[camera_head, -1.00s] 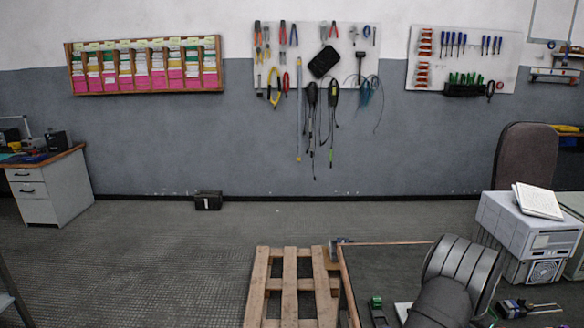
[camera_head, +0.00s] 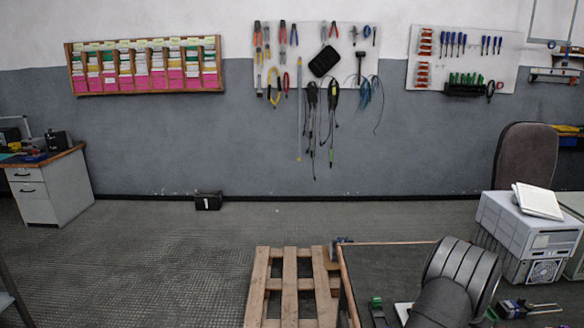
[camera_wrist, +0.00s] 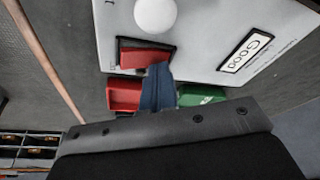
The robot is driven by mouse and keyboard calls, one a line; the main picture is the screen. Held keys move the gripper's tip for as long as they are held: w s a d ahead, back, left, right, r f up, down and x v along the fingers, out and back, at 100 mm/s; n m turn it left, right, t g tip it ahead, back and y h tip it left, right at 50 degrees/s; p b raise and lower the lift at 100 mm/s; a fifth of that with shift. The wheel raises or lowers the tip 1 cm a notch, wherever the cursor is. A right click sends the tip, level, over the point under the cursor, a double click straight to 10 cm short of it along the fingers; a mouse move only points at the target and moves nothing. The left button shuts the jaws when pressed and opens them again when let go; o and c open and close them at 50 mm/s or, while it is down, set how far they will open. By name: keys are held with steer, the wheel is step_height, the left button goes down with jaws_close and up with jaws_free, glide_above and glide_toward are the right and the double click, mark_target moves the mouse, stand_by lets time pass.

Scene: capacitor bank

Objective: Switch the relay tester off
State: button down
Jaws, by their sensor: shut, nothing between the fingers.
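The relay tester appears in the wrist view as a pale panel (camera_wrist: 205,22) with a white round knob or dome (camera_wrist: 155,14) and a "Good" label (camera_wrist: 246,51). A red rocker switch (camera_wrist: 138,56) in a dark frame sits near the panel's lower left edge. My gripper (camera_wrist: 158,70) is shut and empty; its blue fingertips overlap the lower right edge of the switch. I cannot tell whether they touch it. In the head view, my arm hides most of the tester and the gripper.
A red block (camera_wrist: 124,95) and a green block (camera_wrist: 201,95) lie beside the fingers, below the panel. The dark table (camera_head: 385,262) has a small green part (camera_head: 376,303) on its left. A grey computer case (camera_head: 520,227) stands right of my arm.

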step_height(320, 180, up, 7)
stand_by(0.8)
steer(key=shift+f, duration=0.1)
step_height(320, 180, down, 7)
steer(key=shift+r, duration=0.1)
stand_by(0.4)
steer(key=s+r+m+y, duration=0.1)
steer(key=s+r+m, duration=0.2)
steer(key=r, duration=0.7)
steer(key=s+r+m+y, duration=0.2)
steer(key=s+r+m, duration=0.1)
steer(key=r, duration=0.8)
steer(key=shift+s+r, duration=0.2)
stand_by(0.4)
